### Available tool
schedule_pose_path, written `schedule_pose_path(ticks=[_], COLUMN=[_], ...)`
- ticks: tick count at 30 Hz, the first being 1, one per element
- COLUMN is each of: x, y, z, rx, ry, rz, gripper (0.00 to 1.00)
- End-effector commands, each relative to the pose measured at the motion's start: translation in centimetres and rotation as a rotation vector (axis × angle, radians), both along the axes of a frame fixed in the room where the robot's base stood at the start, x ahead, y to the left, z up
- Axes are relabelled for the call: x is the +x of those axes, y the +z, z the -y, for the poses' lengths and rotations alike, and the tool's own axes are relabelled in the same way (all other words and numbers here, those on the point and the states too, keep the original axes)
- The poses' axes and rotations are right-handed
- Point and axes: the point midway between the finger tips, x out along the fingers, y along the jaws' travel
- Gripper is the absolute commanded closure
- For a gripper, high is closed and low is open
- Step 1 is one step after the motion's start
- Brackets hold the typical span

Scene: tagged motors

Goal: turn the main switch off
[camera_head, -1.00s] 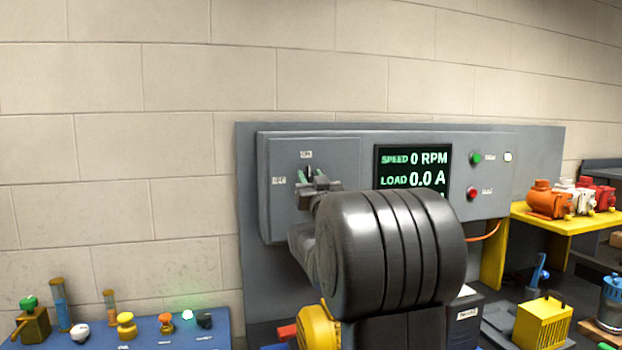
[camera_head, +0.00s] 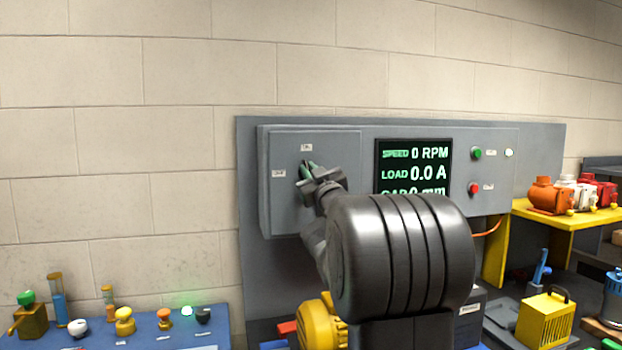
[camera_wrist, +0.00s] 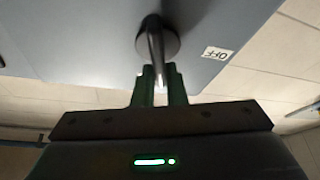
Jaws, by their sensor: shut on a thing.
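The main switch is on the grey switch box (camera_head: 330,160) at the left of the panel. In the wrist view its dark handle (camera_wrist: 155,45) stands out from a round hub, with an "OFF" label (camera_wrist: 215,53) beside it. My gripper (camera_head: 308,170) is at the switch and hides most of it in the head view. In the wrist view my gripper's green fingers (camera_wrist: 158,80) are shut on the end of the handle. The handle lies along the line of the fingers, not toward the OFF label.
A display (camera_head: 413,168) reads 0 RPM and 0.0 A. Right of it are a green button (camera_head: 477,153) and a red button (camera_head: 474,188). A blue bench (camera_head: 150,330) with small parts is at lower left. A yellow shelf (camera_head: 560,222) with motors is at right.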

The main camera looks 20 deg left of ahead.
Motion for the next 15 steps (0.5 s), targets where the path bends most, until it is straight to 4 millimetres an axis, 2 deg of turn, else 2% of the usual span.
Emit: schedule_pose_path(ticks=[15], x=[-0.17], y=[-0.08], z=[-0.26], rx=[-0.394], ry=[-0.001], rz=[0.295], gripper=[1.0])
